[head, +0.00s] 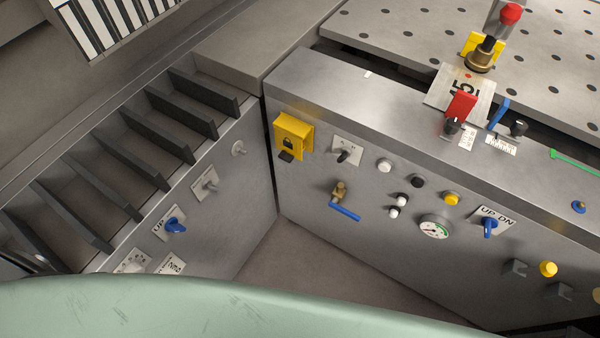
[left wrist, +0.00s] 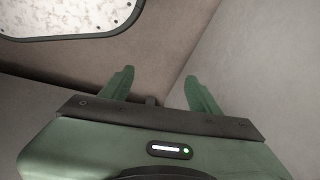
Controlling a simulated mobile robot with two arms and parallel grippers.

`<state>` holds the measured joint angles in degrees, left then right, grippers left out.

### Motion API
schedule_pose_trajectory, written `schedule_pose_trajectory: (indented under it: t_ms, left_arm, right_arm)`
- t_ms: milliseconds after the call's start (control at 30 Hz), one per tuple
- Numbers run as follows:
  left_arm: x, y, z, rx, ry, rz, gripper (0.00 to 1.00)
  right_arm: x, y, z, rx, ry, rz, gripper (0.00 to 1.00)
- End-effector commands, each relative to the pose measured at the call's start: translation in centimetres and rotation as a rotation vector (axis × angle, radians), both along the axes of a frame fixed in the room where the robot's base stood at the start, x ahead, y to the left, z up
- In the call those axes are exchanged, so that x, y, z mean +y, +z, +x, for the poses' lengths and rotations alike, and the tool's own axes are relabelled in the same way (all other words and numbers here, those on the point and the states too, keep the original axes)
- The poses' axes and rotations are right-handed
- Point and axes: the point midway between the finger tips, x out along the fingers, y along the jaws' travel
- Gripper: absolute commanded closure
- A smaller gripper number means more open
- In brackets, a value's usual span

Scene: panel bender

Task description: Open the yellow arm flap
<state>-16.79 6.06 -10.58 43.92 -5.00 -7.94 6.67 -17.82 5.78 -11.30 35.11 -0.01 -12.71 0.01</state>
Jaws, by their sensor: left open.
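A yellow hinged-looking cover (head: 293,136) with a dark padlock mark sits at the upper left of the grey front panel in the head view, a dark tab below it. It looks closed. A second yellow piece (head: 484,46) stands upright on top behind a brass stem; I cannot tell which is the arm flap. My left gripper (left wrist: 160,88) is open and empty in the left wrist view, its two green fingers apart near plain grey surfaces. Neither yellow piece shows there. My right gripper is not in view.
The front panel (head: 350,235) carries a blue-handled valve (head: 343,208), a gauge (head: 434,227), knobs and buttons. A red flap (head: 461,106) and blue flap (head: 499,113) stand on top. Black slats (head: 133,150) are at left. My green body part covers the bottom.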

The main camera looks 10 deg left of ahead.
Motion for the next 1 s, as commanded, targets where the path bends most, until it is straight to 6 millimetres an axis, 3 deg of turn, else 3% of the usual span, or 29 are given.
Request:
schedule_pose_trajectory:
  t_ms: [267,467,567,733,800,900,1000]
  left_arm:
    - [0.4,2.5,10.4,-0.261,0.017,-0.035,0.38]
    - [0.3,7.1,19.0,-0.503,0.014,-0.089,0.38]
    - [-0.2,10.8,23.6,-0.656,-0.002,-0.132,0.38]
    - [-1.8,20.5,30.7,-0.965,-0.074,-0.245,0.38]
    - [-2.8,24.6,32.2,-1.071,-0.119,-0.295,0.38]
    - [-3.8,28.6,33.0,-1.161,-0.164,-0.342,0.38]
    - [-4.3,30.4,33.5,-1.196,-0.184,-0.362,0.38]
  right_arm:
    - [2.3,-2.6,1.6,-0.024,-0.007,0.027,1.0]
    - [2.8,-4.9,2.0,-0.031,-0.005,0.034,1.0]
    - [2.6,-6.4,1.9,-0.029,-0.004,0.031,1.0]
    - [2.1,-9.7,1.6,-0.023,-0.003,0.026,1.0]
    - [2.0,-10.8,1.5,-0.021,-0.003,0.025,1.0]
    - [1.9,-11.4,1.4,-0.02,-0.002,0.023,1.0]
    - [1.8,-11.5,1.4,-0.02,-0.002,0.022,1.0]
